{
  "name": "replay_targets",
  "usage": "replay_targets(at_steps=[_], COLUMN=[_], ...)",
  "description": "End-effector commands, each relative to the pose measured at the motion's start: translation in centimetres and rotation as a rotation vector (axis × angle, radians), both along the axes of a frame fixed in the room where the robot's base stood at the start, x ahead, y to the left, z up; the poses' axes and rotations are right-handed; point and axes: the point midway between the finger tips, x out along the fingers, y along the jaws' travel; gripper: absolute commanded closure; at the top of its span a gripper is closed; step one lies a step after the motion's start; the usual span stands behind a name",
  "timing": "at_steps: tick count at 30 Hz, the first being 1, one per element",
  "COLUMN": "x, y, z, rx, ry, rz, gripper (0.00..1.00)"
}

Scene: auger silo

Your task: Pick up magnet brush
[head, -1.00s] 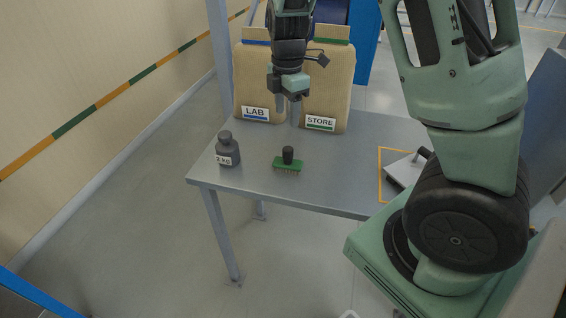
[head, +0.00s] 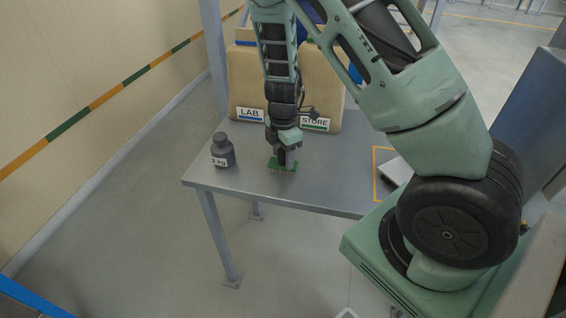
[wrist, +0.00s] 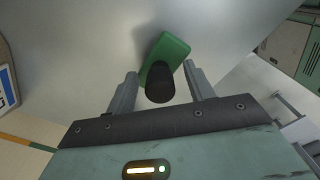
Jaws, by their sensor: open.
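The magnet brush (head: 283,168) has a green block with bristles below and a black upright knob. It stands on the grey table (head: 240,180) near its front edge. My gripper (head: 283,157) is right above it in the head view and hides most of the knob. In the wrist view the brush's green block (wrist: 172,50) and black knob (wrist: 160,82) show, the knob lying between the two open fingers (wrist: 160,92). A gap shows on each side of the knob, so the fingers do not hold it.
A dark weight bottle labelled 2 kg (head: 222,151) stands on the table left of the brush. Two tan sacks marked LAB (head: 246,90) and STORE (head: 322,100) stand behind. A flat plate (head: 398,171) lies at the right inside a yellow outline.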

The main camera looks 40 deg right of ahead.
Motion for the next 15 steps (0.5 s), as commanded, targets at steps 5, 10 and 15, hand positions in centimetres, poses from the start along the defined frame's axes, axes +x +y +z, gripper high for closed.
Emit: replay_targets(at_steps=[5, 10, 15], x=[0.05, 0.05, 0.06], y=[-0.01, 0.00, 0.00], z=[-0.27, -0.25, -0.23], rx=[0.000, 0.000, 0.000], ry=[-0.001, -0.001, -0.002], rz=[0.002, 0.002, 0.001], gripper=[0.47, 0.70, 0.98])
